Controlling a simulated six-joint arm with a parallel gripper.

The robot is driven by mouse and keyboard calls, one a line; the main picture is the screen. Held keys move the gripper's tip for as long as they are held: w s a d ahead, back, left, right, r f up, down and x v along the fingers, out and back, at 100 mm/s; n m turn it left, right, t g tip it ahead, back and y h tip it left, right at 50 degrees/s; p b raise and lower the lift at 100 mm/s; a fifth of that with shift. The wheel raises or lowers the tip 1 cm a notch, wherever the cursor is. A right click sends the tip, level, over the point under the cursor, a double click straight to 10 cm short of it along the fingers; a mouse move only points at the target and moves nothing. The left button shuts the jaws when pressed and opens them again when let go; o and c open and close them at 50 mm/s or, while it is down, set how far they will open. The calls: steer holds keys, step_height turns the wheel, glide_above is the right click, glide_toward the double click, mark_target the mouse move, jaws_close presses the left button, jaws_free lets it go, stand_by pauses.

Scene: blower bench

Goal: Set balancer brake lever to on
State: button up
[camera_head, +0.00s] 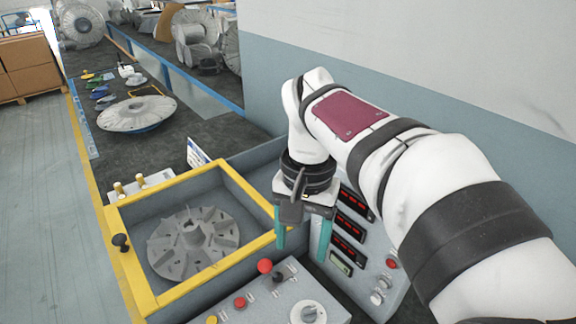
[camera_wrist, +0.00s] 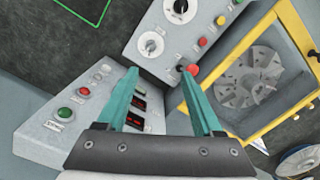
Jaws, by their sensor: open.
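A lever with a red ball knob (camera_head: 264,266) stands at the far edge of the grey control box (camera_head: 262,312), with a dark part beside it. In the wrist view the red ball (camera_wrist: 193,69) shows close to the tip of the right finger. I cannot tell which setting the lever is in. My gripper (camera_head: 300,252) points down with teal fingers apart and nothing between them. It hangs above and to the right of the red ball in the head view. In the wrist view my gripper (camera_wrist: 158,74) frames the box's edge.
The yellow-framed bay (camera_head: 160,296) with a grey fan wheel (camera_head: 191,243) lies left of my gripper. A panel with red displays (camera_head: 348,226) stands close on the right. The control box also has a white dial (camera_head: 306,313) and a red button (camera_head: 240,303).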

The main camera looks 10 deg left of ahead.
glide_above(264, 261)
steer(key=shift+n+t+h, duration=0.3)
steer(key=shift+n, duration=0.1)
step_height(264, 261, down, 16)
steer(key=shift+f, duration=0.15)
jaws_close()
stand_by(0.8)
